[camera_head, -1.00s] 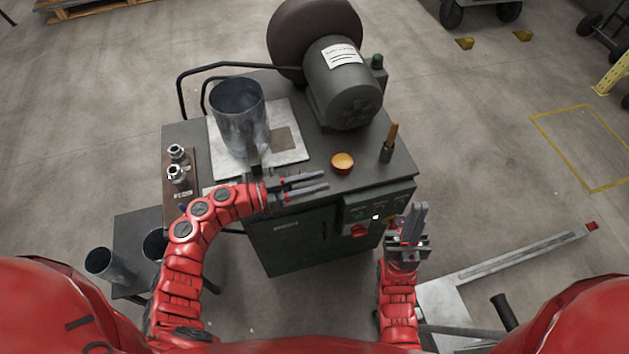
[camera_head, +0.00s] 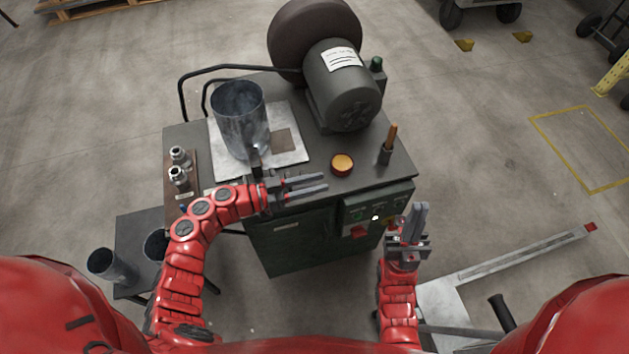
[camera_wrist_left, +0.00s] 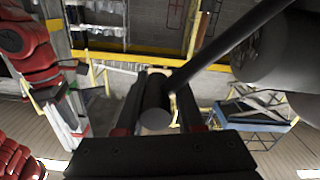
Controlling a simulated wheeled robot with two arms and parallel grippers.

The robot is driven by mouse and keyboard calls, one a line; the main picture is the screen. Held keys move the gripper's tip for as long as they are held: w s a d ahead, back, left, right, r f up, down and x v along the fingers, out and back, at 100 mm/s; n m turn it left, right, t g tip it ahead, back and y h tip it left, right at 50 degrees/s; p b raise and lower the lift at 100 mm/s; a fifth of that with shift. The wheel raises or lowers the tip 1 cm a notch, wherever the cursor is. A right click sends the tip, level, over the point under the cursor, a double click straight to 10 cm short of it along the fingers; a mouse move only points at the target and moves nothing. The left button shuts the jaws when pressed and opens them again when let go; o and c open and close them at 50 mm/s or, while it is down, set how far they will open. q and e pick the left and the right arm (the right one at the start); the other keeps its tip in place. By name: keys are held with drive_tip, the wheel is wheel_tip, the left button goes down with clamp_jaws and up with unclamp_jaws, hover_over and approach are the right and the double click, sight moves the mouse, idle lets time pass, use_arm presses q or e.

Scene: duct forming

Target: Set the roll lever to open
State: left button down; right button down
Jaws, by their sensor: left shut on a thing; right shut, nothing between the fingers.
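My left gripper (camera_head: 307,184) is over the front edge of the machine cabinet, its fingers pointing right. In the left wrist view it is shut on a dark cylindrical grip (camera_wrist_left: 154,100), at the end of a dark rod (camera_wrist_left: 225,45) from the upper right; this looks like the roll lever. The lever is hard to make out in the head view, so its setting cannot be read. My right gripper (camera_head: 415,222) is shut and empty, pointing up in front of the cabinet's right side, near the control panel (camera_head: 372,208).
A metal cylinder (camera_head: 240,118) stands on a pale plate. A motor housing (camera_head: 342,90), orange-topped cup (camera_head: 342,164) and wooden-handled tool (camera_head: 391,138) are on the top (camera_head: 365,178). Two metal fittings (camera_head: 179,168) are at left. A low stand (camera_head: 130,235) holds more cylinders.

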use_arm(q)
drive_tip(key=shift+w+a+r+n+p, duration=0.1)
drive_tip(key=shift+w+r+n+p, duration=0.25)
drive_tip(key=shift+r+p, duration=0.25)
drive_tip(key=w+a+r+n+p, duration=0.2)
drive_tip(key=w+n, duration=0.1)
drive_tip(key=w, duration=0.4)
drive_tip(key=shift+w+a, duration=0.3)
drive_tip(key=shift+r, duration=0.1)
drive_tip(key=c, duration=0.9)
unclamp_jaws()
drive_tip(key=shift+o, duration=1.2)
drive_tip(key=shift+w, duration=0.25)
drive_tip(key=shift+s+r, duration=0.1)
